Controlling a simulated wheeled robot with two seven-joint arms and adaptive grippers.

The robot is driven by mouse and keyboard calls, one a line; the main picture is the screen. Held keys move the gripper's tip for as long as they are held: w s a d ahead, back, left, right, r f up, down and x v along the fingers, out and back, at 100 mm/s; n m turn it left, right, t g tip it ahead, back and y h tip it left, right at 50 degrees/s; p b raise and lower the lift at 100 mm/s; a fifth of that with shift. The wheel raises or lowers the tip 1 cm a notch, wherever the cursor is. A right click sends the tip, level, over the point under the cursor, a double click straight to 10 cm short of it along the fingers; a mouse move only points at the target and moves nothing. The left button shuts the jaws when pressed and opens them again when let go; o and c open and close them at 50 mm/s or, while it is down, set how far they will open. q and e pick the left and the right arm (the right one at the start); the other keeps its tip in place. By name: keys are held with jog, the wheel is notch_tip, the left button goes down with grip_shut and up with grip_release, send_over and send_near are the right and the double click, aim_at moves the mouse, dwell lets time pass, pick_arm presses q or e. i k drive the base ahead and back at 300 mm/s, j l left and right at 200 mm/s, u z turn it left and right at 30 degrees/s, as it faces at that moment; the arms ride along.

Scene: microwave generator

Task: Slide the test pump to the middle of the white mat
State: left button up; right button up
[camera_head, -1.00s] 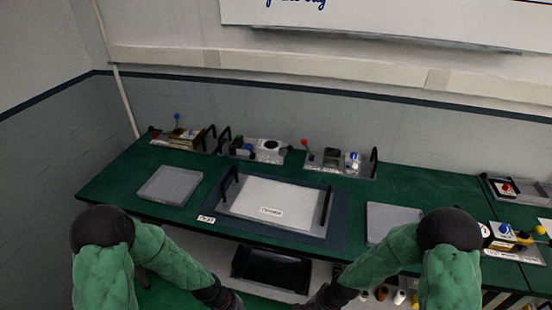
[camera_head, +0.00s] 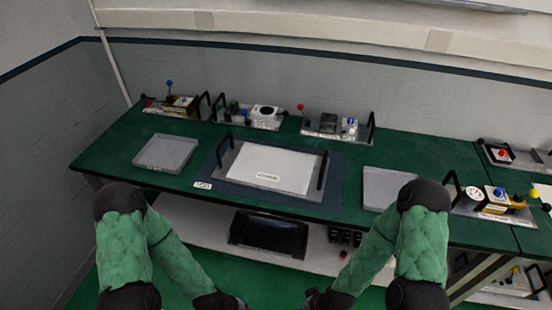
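A white rectangular panel (camera_head: 262,166) with a small label lies in a grey tray with black handles at its left and right ends, on a dark blue-grey mat (camera_head: 214,172). I cannot read the label or tell which unit is the test pump. A unit with a white dial and blue and yellow knobs (camera_head: 490,200) stands at the right of the table. Three handled units stand along the back: left (camera_head: 176,104), middle (camera_head: 252,116) and right (camera_head: 338,127). My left gripper (camera_head: 226,302) and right gripper (camera_head: 318,299) are low at the bottom edge, away from all units; their fingers are unclear.
Flat grey trays lie left (camera_head: 166,153) and right (camera_head: 385,187) of the mat. A black bin (camera_head: 268,234) sits on the shelf below the green tabletop (camera_head: 118,150). Another unit with a red knob (camera_head: 503,155) stands at the far right.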

aim_at(470, 202)
jog(key=z, duration=1.85)
jog(key=i+j+z, duration=0.15)
jog(key=i+j, duration=0.05)
jog(key=j, duration=0.05)
